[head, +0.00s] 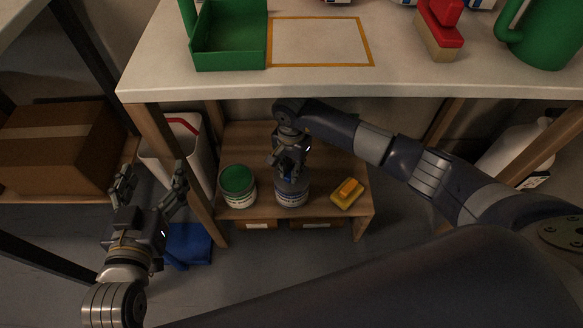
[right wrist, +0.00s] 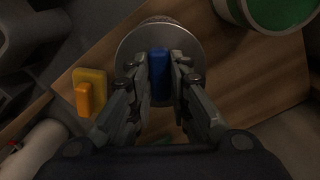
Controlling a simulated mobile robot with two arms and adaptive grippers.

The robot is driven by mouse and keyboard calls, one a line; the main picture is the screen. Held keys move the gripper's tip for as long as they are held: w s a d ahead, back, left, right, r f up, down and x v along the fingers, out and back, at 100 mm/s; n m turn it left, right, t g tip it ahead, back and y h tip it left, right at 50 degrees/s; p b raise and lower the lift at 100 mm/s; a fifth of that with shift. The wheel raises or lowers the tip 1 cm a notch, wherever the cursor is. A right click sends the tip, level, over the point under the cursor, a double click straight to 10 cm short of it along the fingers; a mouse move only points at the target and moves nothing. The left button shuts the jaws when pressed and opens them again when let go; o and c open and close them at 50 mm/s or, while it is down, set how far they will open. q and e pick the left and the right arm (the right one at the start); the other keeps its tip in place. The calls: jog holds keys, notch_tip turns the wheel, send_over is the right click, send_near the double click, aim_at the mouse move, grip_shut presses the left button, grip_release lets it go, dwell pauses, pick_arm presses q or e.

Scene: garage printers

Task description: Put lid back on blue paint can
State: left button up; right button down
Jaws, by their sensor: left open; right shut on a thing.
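The blue paint can (head: 291,200) stands on the low wooden shelf, between a green can and a yellow object. My right gripper (head: 289,172) is directly above it, pointing down. In the right wrist view my right gripper (right wrist: 160,82) is shut on the blue knob (right wrist: 160,65) of a round grey lid (right wrist: 134,48). The lid is over the can's top and hides its opening; I cannot tell whether it rests on the rim or hovers just above. My left gripper (head: 150,182) is open and empty, left of the shelf.
The green can (head: 238,184) stands close to the left, and a yellow sponge-like object (head: 347,193) lies to the right. The white worktop (head: 160,80) overhangs the shelf. A white bin (head: 165,160), a cardboard box (head: 58,150) and a blue cloth (head: 190,245) are at the left.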

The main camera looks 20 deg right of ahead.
dwell(0.3)
jog(key=c, duration=0.9)
grip_release()
jog(key=shift+c, duration=0.2)
jog(key=shift+r, duration=0.1)
